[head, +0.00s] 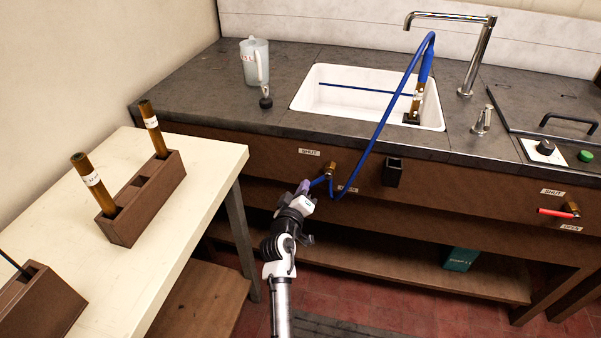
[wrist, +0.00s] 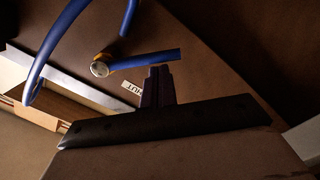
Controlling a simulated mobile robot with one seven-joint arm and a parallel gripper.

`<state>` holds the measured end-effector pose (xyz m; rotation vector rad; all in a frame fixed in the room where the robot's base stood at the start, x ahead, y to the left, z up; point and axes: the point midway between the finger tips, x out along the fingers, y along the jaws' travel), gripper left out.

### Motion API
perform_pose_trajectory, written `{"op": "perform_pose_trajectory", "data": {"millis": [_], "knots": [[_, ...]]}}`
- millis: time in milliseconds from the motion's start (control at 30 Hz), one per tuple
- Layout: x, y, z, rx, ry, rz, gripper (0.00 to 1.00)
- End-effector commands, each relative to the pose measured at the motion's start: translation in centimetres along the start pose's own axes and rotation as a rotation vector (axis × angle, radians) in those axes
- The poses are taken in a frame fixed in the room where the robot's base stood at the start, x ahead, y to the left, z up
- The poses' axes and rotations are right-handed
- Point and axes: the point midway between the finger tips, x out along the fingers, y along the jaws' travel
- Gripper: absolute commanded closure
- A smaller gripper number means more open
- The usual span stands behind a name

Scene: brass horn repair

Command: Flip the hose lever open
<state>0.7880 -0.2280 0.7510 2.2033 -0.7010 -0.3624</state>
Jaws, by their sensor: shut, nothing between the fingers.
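The hose valve (head: 333,167) is a brass fitting on the brown front panel below the sink, with a blue lever (head: 319,181). In the head view the lever points left and slightly down from the valve. The wrist view shows the blue lever (wrist: 150,59) reaching right from the brass fitting (wrist: 101,67). My gripper (head: 303,186) is shut and empty, at the lever's free end. In the wrist view its closed fingertips (wrist: 158,72) lie just below that end; I cannot tell whether they touch.
A blue hose (head: 385,115) runs from the valve up to a brass tube in the white sink (head: 322,77). A small black holder (head: 392,172) is right of the valve. A second valve with a red lever (head: 556,212) is far right. A cream table (head: 215,155) stands left.

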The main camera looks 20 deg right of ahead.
Motion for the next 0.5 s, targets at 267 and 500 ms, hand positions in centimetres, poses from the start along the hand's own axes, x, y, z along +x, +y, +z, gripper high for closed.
{"op": "perform_pose_trajectory", "data": {"millis": [267, 500], "knots": [[0.1, -0.3, 2.0, -0.263, -0.003, 0.011, 1.00], [0.2, -0.1, 3.5, -0.475, -0.002, 0.022, 1.00]]}}
